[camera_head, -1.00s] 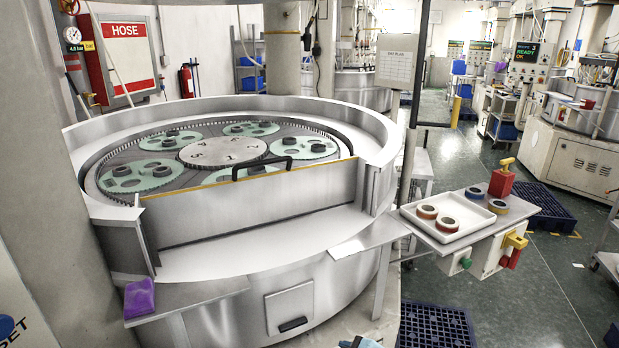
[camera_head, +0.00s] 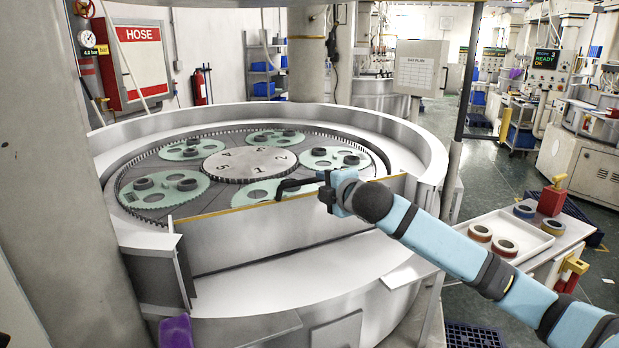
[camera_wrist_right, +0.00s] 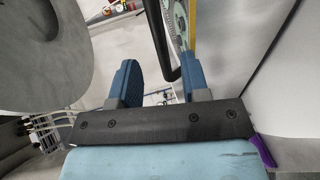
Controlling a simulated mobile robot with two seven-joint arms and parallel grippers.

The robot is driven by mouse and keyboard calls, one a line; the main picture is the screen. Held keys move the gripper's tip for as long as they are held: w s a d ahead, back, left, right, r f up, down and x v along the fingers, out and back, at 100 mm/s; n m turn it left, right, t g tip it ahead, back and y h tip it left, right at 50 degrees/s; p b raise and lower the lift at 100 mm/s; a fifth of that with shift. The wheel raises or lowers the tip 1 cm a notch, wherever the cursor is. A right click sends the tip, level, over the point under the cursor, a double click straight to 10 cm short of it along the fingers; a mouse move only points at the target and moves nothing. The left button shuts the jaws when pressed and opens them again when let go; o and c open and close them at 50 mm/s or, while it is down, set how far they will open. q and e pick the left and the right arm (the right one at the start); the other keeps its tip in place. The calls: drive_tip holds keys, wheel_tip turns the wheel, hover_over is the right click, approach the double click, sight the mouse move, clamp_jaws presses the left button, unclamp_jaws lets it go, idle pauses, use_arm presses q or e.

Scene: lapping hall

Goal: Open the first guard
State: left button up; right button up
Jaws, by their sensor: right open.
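The guard (camera_head: 270,238) is a grey metal panel with a yellow top edge. It stands upright across the front of the round machine, below a black bar handle (camera_head: 288,186). My right gripper (camera_head: 324,187) is at the right end of this handle. In the right wrist view my right gripper (camera_wrist_right: 160,75) is open, with blue fingers. The handle (camera_wrist_right: 160,38) runs down into the gap between them, close to the right finger. I cannot tell whether they touch. My left gripper is not in view.
Inside the machine's steel rim (camera_head: 425,140) lie several green carriers around a central disc (camera_head: 250,163). A concrete pillar (camera_head: 55,170) stands at left. At right, a white tray (camera_head: 535,243) with rings sits beside a red block (camera_head: 551,201). A purple cloth (camera_head: 176,331) lies at the front.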

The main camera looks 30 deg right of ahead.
sight(314, 181)
drive_tip(key=p+x, duration=0.1)
drive_tip(key=x, duration=0.7)
drive_tip(key=shift+w+f, duration=0.1)
drive_tip(key=shift+w, duration=0.05)
clamp_jaws()
